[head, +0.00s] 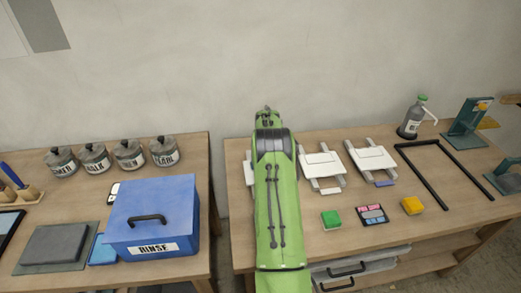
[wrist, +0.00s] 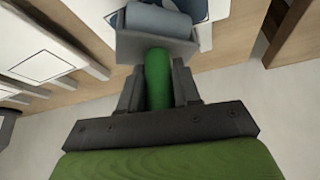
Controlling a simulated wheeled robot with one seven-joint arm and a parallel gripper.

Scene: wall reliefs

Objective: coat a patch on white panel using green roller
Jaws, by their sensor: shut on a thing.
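My gripper (wrist: 158,85) is shut on the green handle of the green roller (wrist: 158,68) in the wrist view. The roller's blue-grey cylinder (wrist: 158,20) sits in a grey frame beyond the fingertips. White panels on pale stands lie on the right table in the head view: one in the middle (head: 322,165), one to its right (head: 370,158), and one mostly hidden behind my green arm. Pale panels (wrist: 35,45) also show at the left of the wrist view, apart from the roller. In the head view my arm hides the gripper and roller.
A green block (head: 331,220), a labelled colour card (head: 373,214) and a yellow block (head: 412,205) lie near the front edge. A black frame (head: 435,172) and a pump bottle (head: 412,117) are further right. A blue box (head: 152,215) stands on the left table, across a gap.

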